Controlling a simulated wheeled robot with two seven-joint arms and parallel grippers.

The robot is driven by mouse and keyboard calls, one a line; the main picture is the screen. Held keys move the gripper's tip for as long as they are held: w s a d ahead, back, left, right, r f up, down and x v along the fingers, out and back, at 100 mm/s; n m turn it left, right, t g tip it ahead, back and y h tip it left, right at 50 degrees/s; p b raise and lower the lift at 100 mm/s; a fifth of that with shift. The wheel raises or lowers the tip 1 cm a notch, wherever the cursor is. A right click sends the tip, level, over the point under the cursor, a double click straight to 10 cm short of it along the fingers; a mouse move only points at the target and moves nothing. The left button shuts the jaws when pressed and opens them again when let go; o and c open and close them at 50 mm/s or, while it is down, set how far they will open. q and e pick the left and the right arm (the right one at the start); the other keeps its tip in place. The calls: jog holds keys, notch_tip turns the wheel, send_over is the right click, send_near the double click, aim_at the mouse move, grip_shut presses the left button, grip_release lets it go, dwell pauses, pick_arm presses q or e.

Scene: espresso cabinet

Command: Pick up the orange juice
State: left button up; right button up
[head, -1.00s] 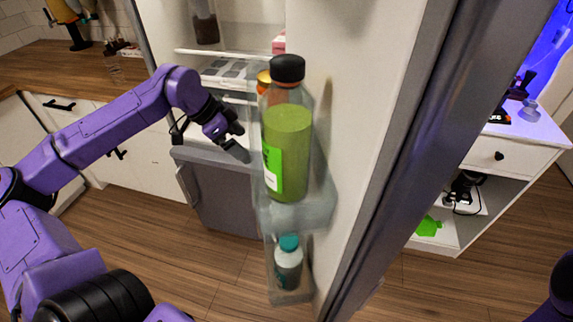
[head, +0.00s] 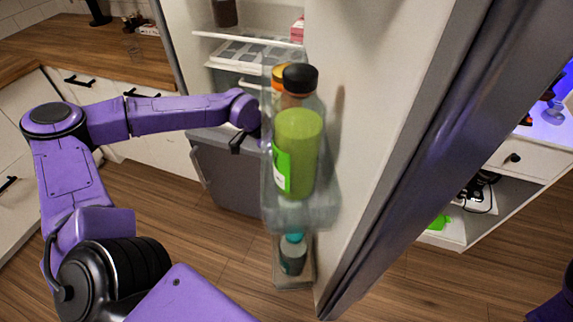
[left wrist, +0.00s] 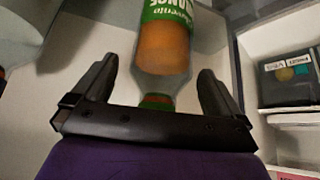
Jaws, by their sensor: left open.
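The orange juice bottle (head: 279,72) stands in the upper door shelf of the open fridge. My left gripper (left wrist: 158,72) is open, one finger on each side of the bottle's neck and lower picture part. I cannot tell whether either finger touches it. In the head view my left gripper (head: 247,138) is beside the door shelf, partly hidden.
The door shelf (head: 290,212) holds both juice bottles. A teal-capped bottle (head: 293,255) stands in the shelf below. The fridge door (head: 365,110) rises close on the right. Fridge shelves (head: 240,37) lie behind. A wooden counter (head: 40,55) is at the left.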

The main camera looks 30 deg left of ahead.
pick_arm(q)
jog(key=c, duration=1.6)
grip_shut()
jog(key=shift+r, duration=0.15)
